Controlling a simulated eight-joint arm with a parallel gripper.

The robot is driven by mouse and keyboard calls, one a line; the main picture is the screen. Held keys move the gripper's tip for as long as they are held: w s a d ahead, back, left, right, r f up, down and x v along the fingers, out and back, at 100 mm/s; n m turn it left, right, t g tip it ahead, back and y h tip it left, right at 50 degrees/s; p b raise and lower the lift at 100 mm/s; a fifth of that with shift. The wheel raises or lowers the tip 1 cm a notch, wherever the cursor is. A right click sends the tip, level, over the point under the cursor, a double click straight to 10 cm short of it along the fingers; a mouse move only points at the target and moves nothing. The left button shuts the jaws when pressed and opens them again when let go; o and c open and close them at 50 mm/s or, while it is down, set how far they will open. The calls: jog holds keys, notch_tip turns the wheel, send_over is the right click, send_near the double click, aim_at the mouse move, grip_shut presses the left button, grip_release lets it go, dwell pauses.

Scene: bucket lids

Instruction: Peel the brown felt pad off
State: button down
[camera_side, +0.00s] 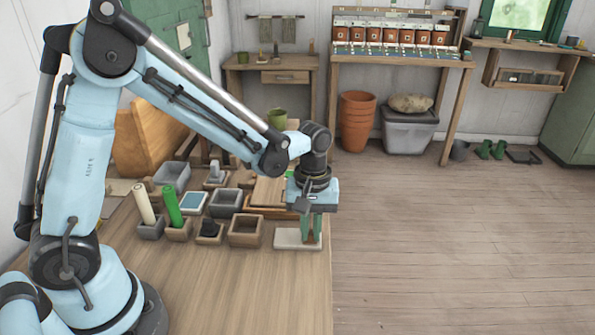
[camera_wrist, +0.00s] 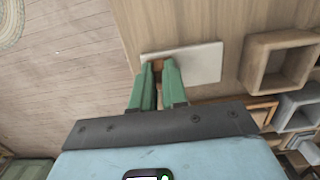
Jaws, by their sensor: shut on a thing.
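A pale flat slab (camera_side: 286,239) lies on the bench near its right edge; it also shows in the wrist view (camera_wrist: 205,62). My gripper (camera_side: 311,238) points down over the slab's right part. Its two green fingers (camera_wrist: 159,70) are close together with a small brown piece, the felt pad (camera_wrist: 157,64), between them. The pad is mostly hidden by the fingers. I cannot tell whether the pad still touches the slab.
Several open square boxes stand left of the slab, the nearest a brown one (camera_side: 246,230). A green roll (camera_side: 172,206) and a cream roll (camera_side: 144,203) stand upright in boxes. A wooden tray (camera_side: 268,212) lies behind. The bench front is clear.

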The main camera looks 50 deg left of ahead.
jog(key=shift+w+a+r+g+h, duration=0.25)
jog(key=shift+g+h, duration=0.35)
jog(key=shift+h, duration=0.1)
dwell(0.7)
jog(key=c, duration=1.8)
grip_release()
grip_shut()
jog(key=shift+r, duration=0.1)
jog(key=shift+r, duration=2.4)
